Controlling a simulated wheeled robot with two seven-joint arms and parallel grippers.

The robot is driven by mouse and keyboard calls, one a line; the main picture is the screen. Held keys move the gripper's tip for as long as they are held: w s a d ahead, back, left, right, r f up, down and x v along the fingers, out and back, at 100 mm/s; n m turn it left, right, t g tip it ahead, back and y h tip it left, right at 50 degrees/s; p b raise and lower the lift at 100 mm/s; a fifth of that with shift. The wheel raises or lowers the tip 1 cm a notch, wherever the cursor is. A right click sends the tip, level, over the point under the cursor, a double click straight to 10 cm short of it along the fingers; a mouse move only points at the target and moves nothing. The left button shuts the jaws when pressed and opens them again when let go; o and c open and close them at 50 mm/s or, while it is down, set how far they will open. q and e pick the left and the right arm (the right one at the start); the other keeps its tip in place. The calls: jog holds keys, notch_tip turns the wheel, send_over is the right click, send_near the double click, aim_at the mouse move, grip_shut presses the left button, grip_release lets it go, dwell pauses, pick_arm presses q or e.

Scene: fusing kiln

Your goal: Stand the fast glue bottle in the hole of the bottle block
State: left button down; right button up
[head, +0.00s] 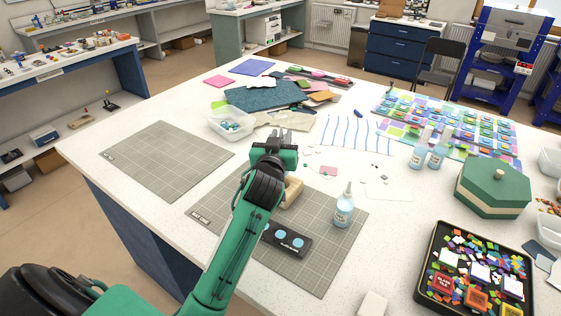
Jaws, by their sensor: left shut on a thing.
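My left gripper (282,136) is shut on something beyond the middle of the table. The green wrist hides what it holds. A pale wooden block (293,192), perhaps the bottle block, stands on the right grey mat, partly behind my left forearm; its hole cannot be made out. A clear bottle of pale blue liquid with a white nozzle (343,209) stands upright on that mat, right of the wooden block. Two similar bottles stand farther back, one at left (418,153) and one at right (437,153). Their labels are too small to read. My right gripper is out of view.
A black holder with light blue discs (287,242) lies on the right grid mat (310,272). The left grid mat (168,160) is bare. A clear tub (231,123) stands behind. A green hexagonal box (493,187) and black tray of glass pieces (442,232) sit at right.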

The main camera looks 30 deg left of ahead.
pick_arm(q)
notch_tip(320, 180, down, 8)
jog(key=shift+r, duration=0.1)
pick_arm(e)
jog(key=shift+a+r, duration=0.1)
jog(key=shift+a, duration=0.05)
pick_arm(q)
jog(key=c, duration=1.6)
grip_release()
jog(key=shift+f, duration=0.2)
jog(key=o, duration=0.4)
jog(key=shift+o, duration=0.2)
jog(key=shift+r, duration=0.15)
jog(key=shift+s, duration=0.1)
jog(key=b+v, duration=0.2)
jog(key=v, duration=0.9)
jog(key=shift+s+d, duration=0.15)
jog(key=shift+s, duration=0.2)
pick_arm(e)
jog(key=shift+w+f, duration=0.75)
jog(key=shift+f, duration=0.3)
